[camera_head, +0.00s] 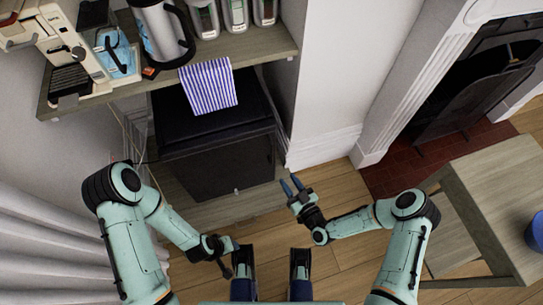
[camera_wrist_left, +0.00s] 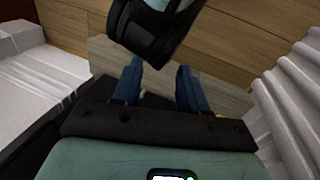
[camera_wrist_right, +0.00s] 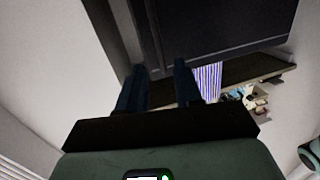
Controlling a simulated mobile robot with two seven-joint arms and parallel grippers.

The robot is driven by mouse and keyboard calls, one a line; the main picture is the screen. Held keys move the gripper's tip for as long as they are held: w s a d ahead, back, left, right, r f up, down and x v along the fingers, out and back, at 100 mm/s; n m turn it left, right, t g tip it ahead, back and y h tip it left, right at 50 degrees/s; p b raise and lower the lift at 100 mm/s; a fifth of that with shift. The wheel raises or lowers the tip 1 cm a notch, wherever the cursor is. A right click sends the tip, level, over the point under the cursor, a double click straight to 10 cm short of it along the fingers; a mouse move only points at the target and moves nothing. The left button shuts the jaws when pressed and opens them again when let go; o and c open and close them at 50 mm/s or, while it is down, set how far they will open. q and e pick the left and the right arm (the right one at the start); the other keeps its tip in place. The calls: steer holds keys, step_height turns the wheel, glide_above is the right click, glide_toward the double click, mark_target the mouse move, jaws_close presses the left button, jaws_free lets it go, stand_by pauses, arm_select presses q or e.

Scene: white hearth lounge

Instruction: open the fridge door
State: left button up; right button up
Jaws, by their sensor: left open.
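The black fridge (camera_head: 225,168) stands under the wooden shelf in the head view, and its door looks shut. A small light spot shows low on its front. My right gripper (camera_head: 291,185) is open and empty, just right of the fridge front's right edge. The right wrist view shows the dark fridge (camera_wrist_right: 225,25) beyond the parted fingers (camera_wrist_right: 159,80); I cannot tell whether they touch it. My left gripper (camera_head: 228,262) is low in front of the fridge, apart from it. In the left wrist view its fingers (camera_wrist_left: 160,75) are parted with nothing between them.
A striped cloth (camera_head: 208,86) hangs from the shelf (camera_head: 265,48) over the fridge top. A coffee machine (camera_head: 60,50) and a steel jug (camera_head: 160,30) stand on the shelf. A white wall (camera_head: 330,80) is right of the fridge. A wooden table (camera_head: 495,185) stands at right.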

mark_target(272, 154)
arm_select(q)
steer(key=shift+t+y, duration=0.3)
steer(key=shift+t, duration=0.5)
steer(key=shift+w+a+f+b, duration=0.35)
steer(key=shift+w+f+b, duration=0.15)
steer(key=shift+w, duration=0.25)
steer(key=shift+w+a+f+b, duration=0.4)
steer(key=shift+w+f, duration=0.15)
steer(key=shift+w, duration=0.15)
steer(key=shift+w+a+f+b, duration=0.4)
steer(key=shift+w+f, duration=0.15)
steer(key=shift+w, duration=0.2)
arm_select(e)
steer(key=shift+t, duration=0.4)
steer(key=shift+r+x, duration=0.15)
steer(key=shift+x, duration=3.3)
steer(key=shift+r+x, duration=0.15)
steer(key=shift+x, duration=3.3)
steer(key=shift+d, duration=0.1)
jaws_close()
